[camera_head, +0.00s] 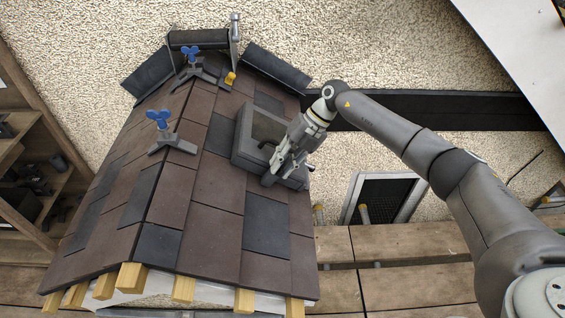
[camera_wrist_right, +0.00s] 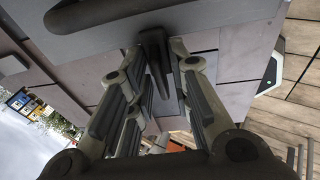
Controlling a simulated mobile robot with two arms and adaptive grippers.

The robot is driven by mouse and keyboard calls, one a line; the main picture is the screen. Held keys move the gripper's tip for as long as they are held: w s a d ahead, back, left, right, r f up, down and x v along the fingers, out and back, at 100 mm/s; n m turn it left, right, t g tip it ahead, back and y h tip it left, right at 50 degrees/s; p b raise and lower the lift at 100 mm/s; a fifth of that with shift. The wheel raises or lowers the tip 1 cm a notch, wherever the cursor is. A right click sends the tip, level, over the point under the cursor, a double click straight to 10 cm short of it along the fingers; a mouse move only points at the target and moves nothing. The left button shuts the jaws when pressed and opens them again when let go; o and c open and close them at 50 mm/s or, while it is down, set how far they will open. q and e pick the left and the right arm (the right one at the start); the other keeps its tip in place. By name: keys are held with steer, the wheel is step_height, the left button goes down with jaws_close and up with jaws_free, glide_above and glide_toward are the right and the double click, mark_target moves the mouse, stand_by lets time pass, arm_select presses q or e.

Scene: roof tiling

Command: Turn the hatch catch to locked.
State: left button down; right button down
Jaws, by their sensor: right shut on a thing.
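The grey roof hatch (camera_head: 243,149) with its dark pane sits on the slope of the brown tiled roof. My right gripper (camera_head: 276,168) is at the hatch's lower right edge. In the right wrist view, the dark hatch catch (camera_wrist_right: 160,55) stands between the two fingers of that gripper (camera_wrist_right: 166,80), which are shut on it. The head view hides most of the catch behind the gripper, and I cannot tell its exact turn. My left gripper is in neither view.
Two blue-handled clamps (camera_head: 159,120) (camera_head: 190,55) stand along the ridge, with a small yellow object (camera_head: 230,78) near the top. A hammer (camera_head: 235,28) lies at the roof's top end. Wooden shelving (camera_head: 30,150) is at the left; a plank deck (camera_head: 400,250) lies right.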

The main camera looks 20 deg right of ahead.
steer(key=shift+w+d+r, duration=0.1)
steer(key=c, duration=1.6)
jaws_free()
steer(key=v, duration=1.2)
